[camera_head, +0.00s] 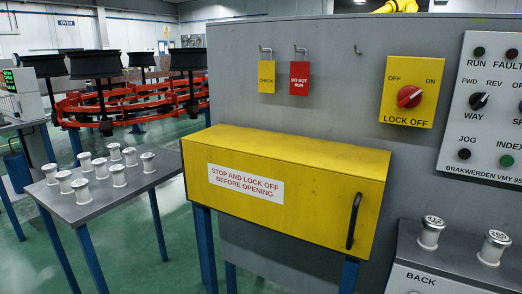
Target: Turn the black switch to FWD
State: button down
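The black switch (478,100) is a round knob on the light grey control panel (470,150) at the right edge of the head view. FWD is printed at its upper left, REV at its upper right and WAY below it. Its grip seems to slant toward the upper right, on the REV side, but it is too small to be sure. My gripper is not in view, and nothing covers the switch.
A yellow plate (411,118) carries a red lock-off switch (409,96). Another dark knob (520,105) is cut by the right edge. A yellow box (285,190) juts out below. Metal spindles (118,174) stand on a left table (95,210).

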aim_at(477, 100)
jog(key=z, duration=1.7)
